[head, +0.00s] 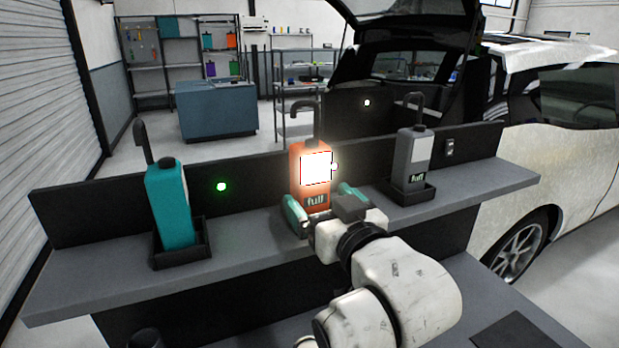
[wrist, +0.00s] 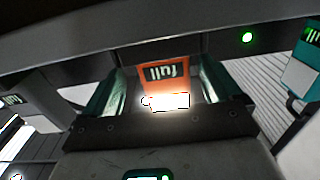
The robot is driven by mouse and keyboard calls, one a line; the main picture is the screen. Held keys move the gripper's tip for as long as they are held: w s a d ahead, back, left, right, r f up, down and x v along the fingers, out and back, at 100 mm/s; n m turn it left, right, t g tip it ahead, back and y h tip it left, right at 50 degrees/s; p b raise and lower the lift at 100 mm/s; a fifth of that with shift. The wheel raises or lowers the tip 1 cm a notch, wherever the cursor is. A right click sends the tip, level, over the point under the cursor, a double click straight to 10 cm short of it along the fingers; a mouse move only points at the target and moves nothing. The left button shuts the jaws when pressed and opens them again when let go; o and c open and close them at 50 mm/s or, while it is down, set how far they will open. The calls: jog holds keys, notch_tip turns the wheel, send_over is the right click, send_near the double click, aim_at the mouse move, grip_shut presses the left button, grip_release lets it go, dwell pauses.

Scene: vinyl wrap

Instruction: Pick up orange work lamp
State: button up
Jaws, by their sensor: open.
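The orange work lamp (head: 311,180) stands upright in the middle of the grey shelf. It has a glowing white panel, a "full" label near its bottom and a dark hook on top. My gripper (head: 322,208) is open at the lamp's lower part, with one teal finger to its left and one to its right. In the wrist view the lamp (wrist: 168,74) shows between the two fingers of my gripper (wrist: 160,90). Whether the fingers touch the lamp cannot be told. The lamp's base is partly hidden by my gripper.
A teal lamp (head: 171,203) stands in a dark holder at the left of the shelf (head: 95,275). A grey lamp (head: 411,158) stands in a holder at the right. A low dark back panel (head: 260,172) runs behind them. A white car (head: 575,150) is at the right.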

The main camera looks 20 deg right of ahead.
aim_at(305, 184)
jog(key=shift+w+a+r+p, duration=0.15)
jog(key=shift+w+p, duration=0.3)
jog(key=shift+w, duration=1.05)
jog(key=shift+w+a+r+p, duration=0.1)
jog(key=shift+w+p, duration=0.35)
jog(key=shift+w, duration=1)
jog(key=shift+c, duration=0.2)
jog(key=c, duration=1.2)
jog(key=shift+c, duration=0.3)
